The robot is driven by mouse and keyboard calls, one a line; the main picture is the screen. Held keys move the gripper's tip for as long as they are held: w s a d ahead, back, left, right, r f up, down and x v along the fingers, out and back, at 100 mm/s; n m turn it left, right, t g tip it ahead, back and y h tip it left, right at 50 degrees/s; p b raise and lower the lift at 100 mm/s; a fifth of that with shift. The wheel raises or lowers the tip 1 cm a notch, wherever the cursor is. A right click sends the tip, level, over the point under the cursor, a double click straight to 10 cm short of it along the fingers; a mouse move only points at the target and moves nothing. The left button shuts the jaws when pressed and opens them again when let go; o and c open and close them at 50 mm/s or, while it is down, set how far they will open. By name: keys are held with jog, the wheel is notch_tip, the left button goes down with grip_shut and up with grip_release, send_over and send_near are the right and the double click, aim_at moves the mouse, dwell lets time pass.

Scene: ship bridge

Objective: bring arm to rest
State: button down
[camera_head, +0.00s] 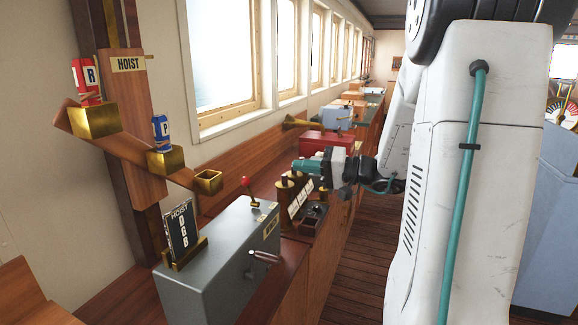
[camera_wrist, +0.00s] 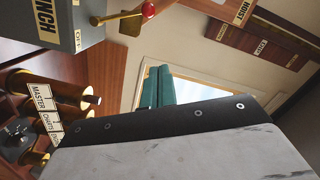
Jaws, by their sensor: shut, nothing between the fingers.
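My gripper (camera_head: 299,167) is in the middle of the head view, its teal fingers pointing left over the counter. The fingers are together with nothing held. In the wrist view the teal fingers (camera_wrist: 157,87) stand side by side in front of the window, partly hidden by the grey and black gripper body. My white arm fills the right half of the head view and hides part of the room behind it. The gripper is above and beside a rack of brass rolls (camera_head: 284,187) with labels and appears apart from it.
A grey box (camera_head: 205,262) with a red-knobbed lever (camera_head: 246,182) and a HOIST card (camera_head: 180,233) stands nearer. A wooden hoist beam (camera_head: 125,138) with brass cups holds red and blue cans at left. A red box (camera_head: 326,143) stands behind the gripper. The floor (camera_head: 350,265) is clear.

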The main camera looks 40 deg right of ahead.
jog(key=s+a+f+m+g, duration=0.1)
jog(key=s+a+f+g, duration=0.2)
jog(key=s+a+g, duration=0.35)
jog(key=s+a+f+g, duration=0.4)
jog(key=s+a+g, duration=0.15)
jog(key=a, duration=0.25)
jog(key=s+a+r+n+h, duration=0.1)
jog(key=s+a+n+h, duration=0.1)
jog(key=s, duration=0.4)
jog(key=s+a+r+n+g+h, duration=0.1)
jog(key=s+a+r+n+h, duration=0.1)
jog(key=s+h, duration=0.4)
jog(key=shift+s+a+r+n+h, duration=0.25)
jog(key=shift+a+n+h, duration=0.6)
jog(key=shift+n, duration=0.35)
jog(key=shift+a, duration=0.1)
